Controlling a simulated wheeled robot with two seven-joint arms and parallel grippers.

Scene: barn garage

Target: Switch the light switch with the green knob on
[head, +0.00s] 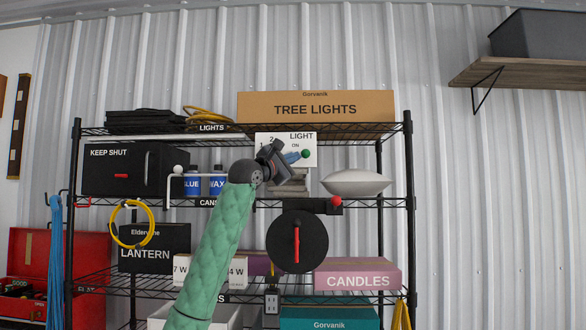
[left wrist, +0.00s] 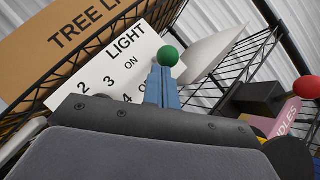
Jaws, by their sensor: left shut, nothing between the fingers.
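The white light switch plate (head: 306,139) is behind my left gripper, below the TREE LIGHTS box. It reads LIGHT and ON, and the gripper hides part of it. The plate also shows large in the left wrist view (left wrist: 92,85), with numbers. A green knob (head: 305,154) is just right of my left gripper (head: 293,157). In the left wrist view the green knob (left wrist: 168,56) is right at the tips of the shut blue fingers (left wrist: 162,86). I cannot tell whether they touch. The switch's lever is hidden. My right gripper is not in view.
The black wire rack (head: 408,170) holds a TREE LIGHTS box (head: 316,105), a white oval object (head: 356,182), a CANDLES box (head: 358,277) and blue cans. A black disc with a red handle (head: 297,243) hangs lower. A wooden shelf (head: 520,70) is at the upper right.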

